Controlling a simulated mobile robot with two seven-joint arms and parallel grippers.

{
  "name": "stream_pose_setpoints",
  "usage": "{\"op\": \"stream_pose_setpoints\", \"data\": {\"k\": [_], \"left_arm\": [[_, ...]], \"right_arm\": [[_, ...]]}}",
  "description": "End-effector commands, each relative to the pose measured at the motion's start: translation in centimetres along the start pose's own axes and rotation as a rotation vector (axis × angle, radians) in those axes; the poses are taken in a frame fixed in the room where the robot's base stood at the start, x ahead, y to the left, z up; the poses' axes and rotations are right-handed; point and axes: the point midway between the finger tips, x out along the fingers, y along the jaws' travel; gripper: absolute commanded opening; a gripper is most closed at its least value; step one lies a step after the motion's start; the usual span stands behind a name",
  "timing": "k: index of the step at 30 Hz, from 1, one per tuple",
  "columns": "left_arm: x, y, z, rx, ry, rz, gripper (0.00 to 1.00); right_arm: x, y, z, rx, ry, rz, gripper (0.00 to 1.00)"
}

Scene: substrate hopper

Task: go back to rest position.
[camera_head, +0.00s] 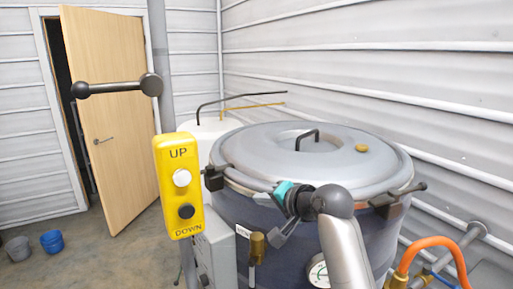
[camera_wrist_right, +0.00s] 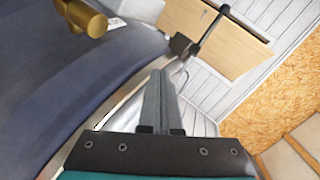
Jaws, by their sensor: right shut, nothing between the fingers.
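My right gripper (camera_head: 279,236) is in front of the large grey vessel in the head view, just below its lid rim. It has a teal part and a dark body, and my arm comes up to it from the bottom. In the right wrist view its two fingers (camera_wrist_right: 159,100) lie together with nothing between them. They point past the dark blue vessel wall (camera_wrist_right: 70,90); I cannot tell whether they touch it. My left gripper does not show.
The vessel's domed lid (camera_head: 320,160) has a black handle and rim clamps. A yellow UP/DOWN control box (camera_head: 177,187) stands at its left. A brass-coloured fitting (camera_head: 257,245) is beside my gripper. An orange hose (camera_head: 430,243) is at right. Open floor and a wooden door (camera_head: 110,120) are at left.

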Motion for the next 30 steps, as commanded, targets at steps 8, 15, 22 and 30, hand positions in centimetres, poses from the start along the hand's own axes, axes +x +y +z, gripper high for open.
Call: {"op": "stream_pose_setpoints", "data": {"k": [8, 15, 22, 30], "left_arm": [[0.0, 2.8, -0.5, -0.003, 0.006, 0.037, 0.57], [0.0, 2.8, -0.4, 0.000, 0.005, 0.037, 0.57], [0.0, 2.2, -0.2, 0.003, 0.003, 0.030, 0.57], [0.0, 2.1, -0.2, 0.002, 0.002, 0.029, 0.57]], "right_arm": [[-3.7, 13.2, 7.5, -0.211, -0.072, 0.245, 0.00], [-9.7, 21.8, 14.0, -0.399, -0.188, 0.437, 0.00], [-16.9, 27.3, 19.5, -0.568, -0.334, 0.586, 0.00], [-23.0, 30.0, 23.2, -0.693, -0.468, 0.681, 0.00]]}}
